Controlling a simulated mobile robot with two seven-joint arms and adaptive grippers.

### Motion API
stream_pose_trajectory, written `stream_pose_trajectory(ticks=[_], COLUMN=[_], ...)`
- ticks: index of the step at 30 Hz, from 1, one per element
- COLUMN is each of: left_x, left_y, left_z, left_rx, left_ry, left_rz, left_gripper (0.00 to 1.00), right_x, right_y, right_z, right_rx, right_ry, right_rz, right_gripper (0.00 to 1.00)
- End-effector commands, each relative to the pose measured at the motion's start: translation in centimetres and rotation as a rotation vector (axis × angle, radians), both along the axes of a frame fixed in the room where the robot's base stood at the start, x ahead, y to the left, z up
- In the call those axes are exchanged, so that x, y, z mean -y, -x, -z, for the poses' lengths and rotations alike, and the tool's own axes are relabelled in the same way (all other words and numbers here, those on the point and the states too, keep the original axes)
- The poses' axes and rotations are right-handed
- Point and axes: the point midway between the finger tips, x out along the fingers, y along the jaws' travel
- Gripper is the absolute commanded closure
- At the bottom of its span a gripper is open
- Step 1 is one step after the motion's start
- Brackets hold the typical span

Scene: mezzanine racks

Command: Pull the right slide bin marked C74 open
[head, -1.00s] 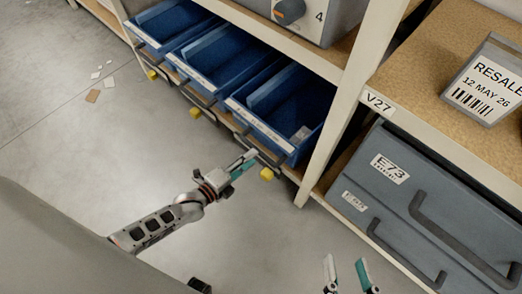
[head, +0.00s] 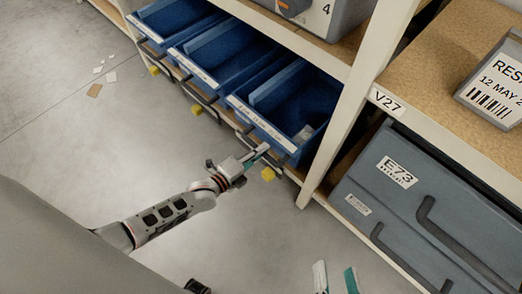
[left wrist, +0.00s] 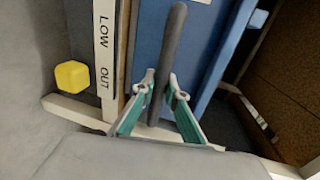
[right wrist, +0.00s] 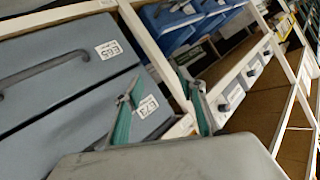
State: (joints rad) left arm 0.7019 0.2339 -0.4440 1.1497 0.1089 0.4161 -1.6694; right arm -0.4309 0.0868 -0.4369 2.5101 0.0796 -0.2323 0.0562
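Three blue slide bins sit in a row on the low shelf in the head view; the right bin (head: 300,95) is nearest my left gripper. Its front label is too small to read as C74. My left gripper (head: 262,155) is at the front of this bin. In the left wrist view a dark upright bar handle (left wrist: 172,40) stands before a blue front (left wrist: 210,50). The left fingertips (left wrist: 161,80) close in on both sides of the handle and appear to touch it. My right gripper (head: 335,280) is open and empty; it also shows in the right wrist view (right wrist: 165,92).
A white rack post (head: 345,110) stands just right of the bin. Grey drawers marked E73 (head: 397,172) are beyond it. Yellow blocks (head: 268,173) sit along the shelf's lower front. Paper scraps (head: 94,90) lie on the floor, which is otherwise open at left.

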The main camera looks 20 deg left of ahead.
Motion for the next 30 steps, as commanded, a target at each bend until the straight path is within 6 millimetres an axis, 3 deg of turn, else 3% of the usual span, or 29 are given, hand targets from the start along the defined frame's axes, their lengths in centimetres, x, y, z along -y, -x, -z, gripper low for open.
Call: stream_pose_trajectory(ticks=[5, 11, 17, 30], left_x=[-0.1, -0.9, -2.5, -6.6], left_y=[0.4, 2.6, 6.9, 18.6], left_z=[-0.1, -0.1, -0.2, 0.2], left_rx=[0.001, 0.0, 0.0, -0.006], left_ry=[0.0, -0.001, 0.0, -0.001], left_rz=[0.0, 0.001, 0.0, 0.001], left_gripper=[1.0, 1.0, 1.0, 1.0], right_x=[0.0, 0.4, 1.6, 2.8], right_y=[-0.1, -0.5, -0.9, -1.0], right_z=[-0.2, -0.6, -0.9, -0.5], right_rx=[0.005, 0.024, 0.045, 0.056], right_ry=[0.004, 0.04, 0.125, 0.223], right_rz=[-0.001, -0.011, -0.035, -0.07], right_gripper=[0.6, 0.6, 0.6, 0.6])
